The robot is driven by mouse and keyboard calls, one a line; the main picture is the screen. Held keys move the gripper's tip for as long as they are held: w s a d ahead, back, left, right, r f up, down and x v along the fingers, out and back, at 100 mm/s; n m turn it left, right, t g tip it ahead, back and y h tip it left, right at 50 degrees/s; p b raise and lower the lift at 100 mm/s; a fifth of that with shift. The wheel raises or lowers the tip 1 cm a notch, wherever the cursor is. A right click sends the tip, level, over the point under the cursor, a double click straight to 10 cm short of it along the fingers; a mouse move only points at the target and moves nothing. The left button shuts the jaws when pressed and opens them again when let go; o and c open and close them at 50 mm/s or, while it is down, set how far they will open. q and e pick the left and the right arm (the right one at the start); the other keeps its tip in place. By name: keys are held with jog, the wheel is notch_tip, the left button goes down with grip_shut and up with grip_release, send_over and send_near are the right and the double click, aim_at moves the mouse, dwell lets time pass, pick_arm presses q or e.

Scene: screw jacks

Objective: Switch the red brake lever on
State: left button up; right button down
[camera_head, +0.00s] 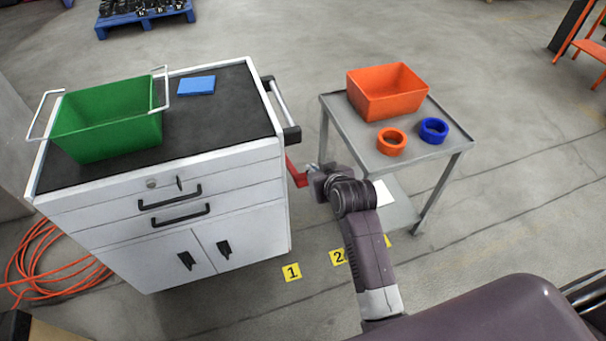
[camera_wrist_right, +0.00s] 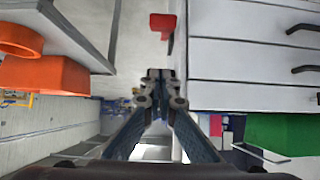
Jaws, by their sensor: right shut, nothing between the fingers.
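The red brake lever (camera_head: 297,176) sticks out at the right side of the white tool cabinet, below its black push handle. In the right wrist view the red lever (camera_wrist_right: 163,22) is at the top middle, beyond the fingertips. My right gripper (camera_head: 312,169) is just right of the lever in the head view. In the wrist view its fingers (camera_wrist_right: 160,75) are together with nothing between them, and a gap shows between the tips and the lever. I cannot tell from the head view whether they touch. My left gripper is not in view.
A grey cart (camera_head: 440,152) to the right holds an orange bin (camera_head: 388,92), an orange ring (camera_head: 391,142) and a blue ring (camera_head: 433,130). Floor shows between cabinet and cart.

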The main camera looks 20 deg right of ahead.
send_over(305, 180)
jog(key=w, duration=0.2)
notch_tip(305, 180, down, 6)
jog(key=shift+w+a+f, duration=0.1)
jog(key=shift+s+f, duration=0.35)
jog(key=shift+f, duration=0.25)
jog(key=shift+s+f, duration=0.3)
jog(key=shift+f, duration=0.3)
jog(key=shift+s+f, duration=0.25)
jog(key=shift+f, duration=0.3)
jog(key=shift+s, duration=0.15)
